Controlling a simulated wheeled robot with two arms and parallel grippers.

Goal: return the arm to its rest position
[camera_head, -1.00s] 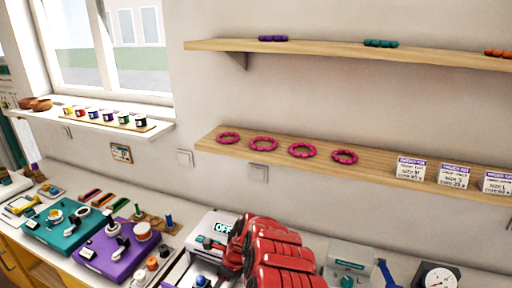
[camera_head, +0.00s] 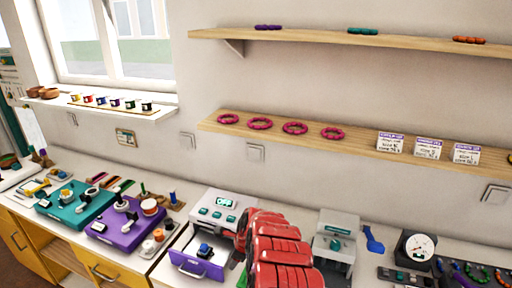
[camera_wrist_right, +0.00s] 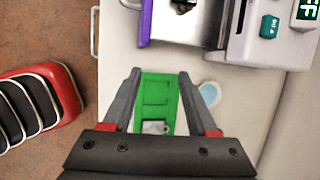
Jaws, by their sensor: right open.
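My right gripper (camera_wrist_right: 160,74) is open in the right wrist view, its two dark fingers spread and pointing over the white counter. A green tray-like piece (camera_wrist_right: 158,92) with a small grey part on it shows between and below the fingers; I cannot tell its height from this view. In the head view a red segmented arm of mine reaches in from the bottom middle and hides part of the counter. Its gripper does not show there. My left gripper is in neither view.
A white device with a purple drawer (camera_head: 197,265) and lit display stands beside the arm; it also shows in the wrist view (camera_wrist_right: 240,30). A grey press (camera_head: 335,240) and a dial gauge (camera_head: 419,247) stand to the right. A shelf (camera_head: 355,142) with pink rings hangs above.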

